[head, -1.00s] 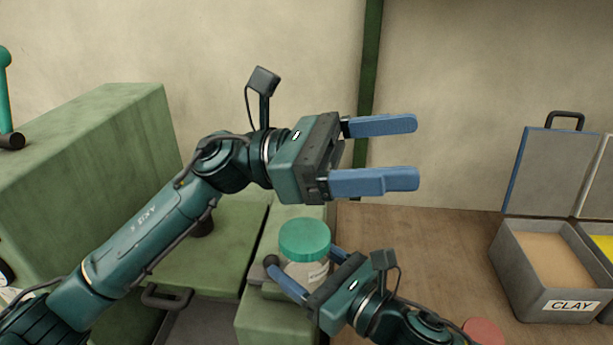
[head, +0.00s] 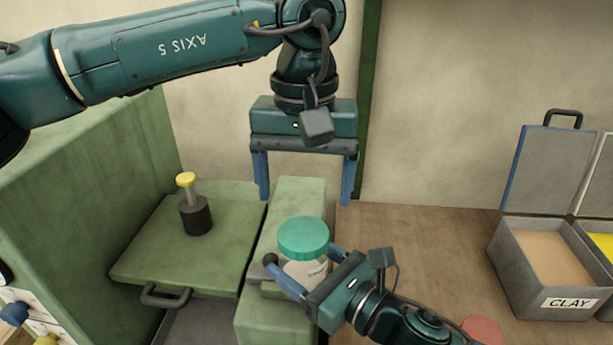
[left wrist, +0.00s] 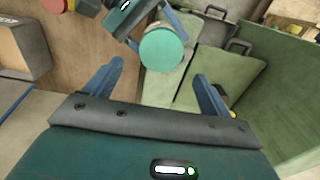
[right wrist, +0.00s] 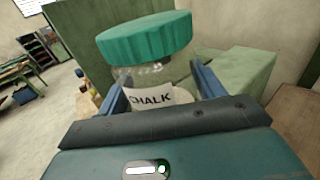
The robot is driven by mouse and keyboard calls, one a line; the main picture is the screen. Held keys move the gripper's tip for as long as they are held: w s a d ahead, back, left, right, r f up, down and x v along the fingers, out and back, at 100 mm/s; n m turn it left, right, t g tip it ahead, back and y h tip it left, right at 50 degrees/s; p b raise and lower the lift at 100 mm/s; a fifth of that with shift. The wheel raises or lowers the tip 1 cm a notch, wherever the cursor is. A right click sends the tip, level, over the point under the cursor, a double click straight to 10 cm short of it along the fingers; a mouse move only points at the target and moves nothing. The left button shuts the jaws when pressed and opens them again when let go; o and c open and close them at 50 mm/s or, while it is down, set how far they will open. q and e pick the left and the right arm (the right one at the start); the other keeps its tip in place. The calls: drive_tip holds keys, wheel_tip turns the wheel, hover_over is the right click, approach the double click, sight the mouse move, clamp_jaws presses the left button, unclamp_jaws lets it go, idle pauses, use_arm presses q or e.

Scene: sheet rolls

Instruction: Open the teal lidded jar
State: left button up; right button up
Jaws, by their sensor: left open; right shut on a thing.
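The jar (head: 312,268) is clear with a white label and stands upright with its teal lid (head: 304,236) on. In the right wrist view the jar's label (right wrist: 152,98) reads CHALK, under the teal lid (right wrist: 145,38). My right gripper (head: 303,272) is shut on the jar's body, below the lid. My left gripper (head: 305,200) is open, empty and pointing down, above and behind the jar. In the left wrist view the lid (left wrist: 161,49) lies beyond the open left fingers (left wrist: 160,80), apart from them.
Green blocks (head: 297,195) stand beside the jar. A green surface (head: 165,250) at left holds a dark cylinder with a yellow top (head: 194,210). A grey CLAY bin (head: 548,270) stands at right. The brown tabletop (head: 420,240) between is mostly clear.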

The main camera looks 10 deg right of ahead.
sight(305, 232)
use_arm(q)
wheel_tip(305, 232, down, 7)
drive_tip(key=shift+f, duration=0.15)
idle(0.4)
